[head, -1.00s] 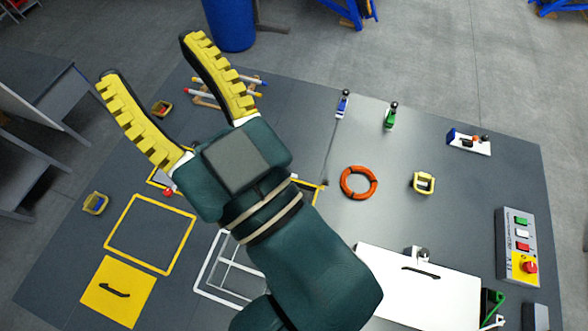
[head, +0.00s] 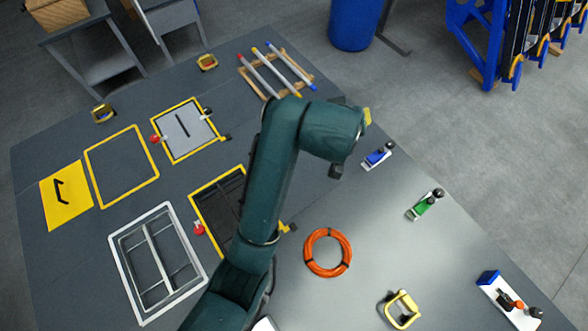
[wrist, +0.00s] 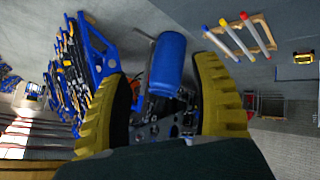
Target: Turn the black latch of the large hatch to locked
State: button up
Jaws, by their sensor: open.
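A grey hatch lid (head: 176,141) with a dark slot-like handle lies in a yellow frame on the deck. I cannot tell the latch's setting. A second yellow-framed opening (head: 196,199) is dark and partly hidden by my arm. My gripper is mostly hidden behind my arm in the head view; a yellow bit (head: 368,116) shows. In the wrist view my gripper (wrist: 162,70) is open and empty, away from the hatches.
A white-framed opening (head: 117,250), a yellow lid (head: 78,183) and a yellow outline (head: 93,178) lie left. Pens (head: 275,72) on a rack stand at the back. An orange ring (head: 309,259), blue (head: 376,157) and green (head: 421,207) levers are right. A blue barrel (head: 354,22) stands beyond.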

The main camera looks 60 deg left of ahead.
jog(key=s+a+f+n+g+h+b, duration=0.2)
jog(key=s+a+f+n+g+b, duration=0.3)
jog(key=s+f, duration=0.55)
jog(key=s+a+f+n+g+h+b, duration=0.1)
jog(key=s+a+f+n+g+h, duration=0.25)
jog(key=s+a+f, duration=0.45)
jog(key=shift+t+y, duration=0.35)
jog(key=shift+t, duration=0.1)
jog(key=f, duration=0.6)
jog(key=d+f+b, duration=0.1)
jog(key=f, duration=0.5)
jog(key=f+b, duration=0.1)
jog(key=f, duration=0.6)
jog(key=shift+s+d, duration=0.35)
jog(key=shift+d, duration=0.05)
grip_shut()
